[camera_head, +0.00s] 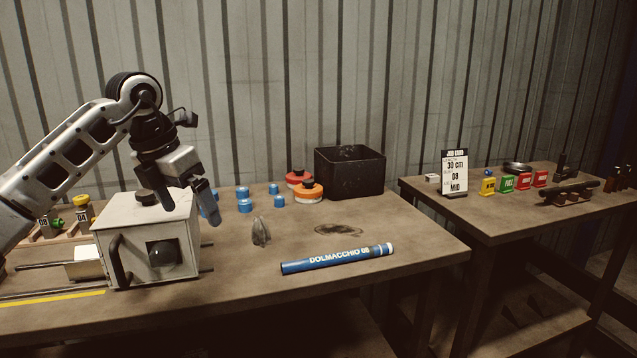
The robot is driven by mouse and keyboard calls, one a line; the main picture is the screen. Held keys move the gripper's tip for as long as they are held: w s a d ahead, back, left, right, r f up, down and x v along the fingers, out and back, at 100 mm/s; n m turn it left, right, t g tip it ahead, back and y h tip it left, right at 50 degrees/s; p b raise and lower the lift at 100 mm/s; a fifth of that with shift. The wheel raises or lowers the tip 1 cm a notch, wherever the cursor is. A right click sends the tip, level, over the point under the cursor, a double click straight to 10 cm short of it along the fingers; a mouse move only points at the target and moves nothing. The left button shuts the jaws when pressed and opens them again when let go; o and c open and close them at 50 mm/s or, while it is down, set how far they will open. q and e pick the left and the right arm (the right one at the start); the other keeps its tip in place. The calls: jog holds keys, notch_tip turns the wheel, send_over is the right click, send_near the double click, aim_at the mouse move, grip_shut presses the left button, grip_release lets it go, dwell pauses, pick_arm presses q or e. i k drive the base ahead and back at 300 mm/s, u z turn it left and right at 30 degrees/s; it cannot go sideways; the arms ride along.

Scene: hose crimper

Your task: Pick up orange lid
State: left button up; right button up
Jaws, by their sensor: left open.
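The orange lid (309,191) sits on the workbench (400,225), in front of the black bin's left part. My left gripper (190,214) is open and empty, fingers pointing down, over the right part of the white crimper box (150,235). It is well to the left of the orange lid and apart from it. My right gripper does not show.
A black bin (349,172) stands behind the lids. Several blue caps (244,205) lie between the gripper and the lids. A blue hose (337,259) and a dark grey piece (260,232) lie in front. A job card (454,173) stands on the right bench.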

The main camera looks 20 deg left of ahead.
aim_at(308, 189)
jog(key=i, duration=1.6)
